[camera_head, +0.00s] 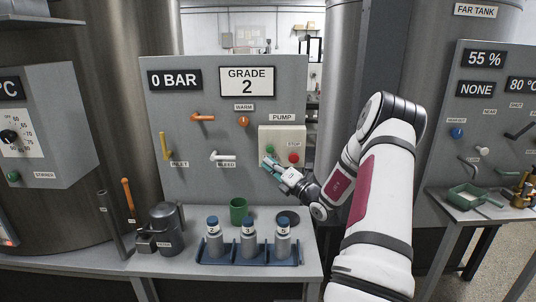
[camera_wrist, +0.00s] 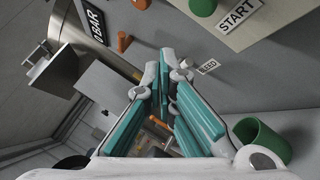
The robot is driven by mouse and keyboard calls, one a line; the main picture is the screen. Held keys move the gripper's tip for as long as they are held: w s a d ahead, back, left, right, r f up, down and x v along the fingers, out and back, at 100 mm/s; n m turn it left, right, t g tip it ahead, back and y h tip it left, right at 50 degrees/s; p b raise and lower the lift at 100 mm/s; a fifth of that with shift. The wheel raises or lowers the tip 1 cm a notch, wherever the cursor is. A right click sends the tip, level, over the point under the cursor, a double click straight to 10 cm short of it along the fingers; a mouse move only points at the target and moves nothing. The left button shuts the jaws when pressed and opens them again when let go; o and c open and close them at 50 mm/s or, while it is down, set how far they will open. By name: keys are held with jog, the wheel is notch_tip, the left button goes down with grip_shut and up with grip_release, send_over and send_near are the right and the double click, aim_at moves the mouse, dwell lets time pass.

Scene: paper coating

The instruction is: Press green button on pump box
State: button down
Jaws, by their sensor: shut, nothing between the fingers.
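The pale pump box (camera_head: 282,133) is on the grey panel under the PUMP label. Its green button (camera_head: 269,149) is at the left and its red STOP button (camera_head: 294,158) at the right. In the wrist view the green button (camera_wrist: 203,6) is at the top edge, beside the START label (camera_wrist: 240,14). My gripper (camera_head: 266,162) is shut and empty, with teal finger pads. Its tips are just below the green button in the head view. In the wrist view my gripper (camera_wrist: 160,68) appears apart from the button, which is up and to the right of the tips.
The white BLEED handle (camera_head: 223,157) is left of my gripper. A green cup (camera_head: 238,210), a dark round dish (camera_head: 288,217) and a blue rack (camera_head: 250,258) with three bottles stand on the bench below. The orange WARM knob (camera_head: 244,121) is up and left.

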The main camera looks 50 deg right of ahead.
aim_at(270, 149)
jog(key=shift+w+d+b, duration=1)
jog(key=shift+w+d, duration=0.7)
jog(key=shift+d, duration=0.25)
jog(key=shift+w+d, duration=0.1)
jog(key=shift+w+d, duration=0.15)
jog(key=shift+d, duration=0.05)
jog(key=shift+w+d, duration=0.35)
jog(key=shift+d, duration=0.05)
dwell(0.9)
jog(key=shift+s, duration=0.1)
jog(key=shift+s+a+p, duration=0.45)
jog(key=shift+s+a, duration=0.1)
jog(key=shift+a, duration=0.15)
jog(key=shift+a, duration=0.1)
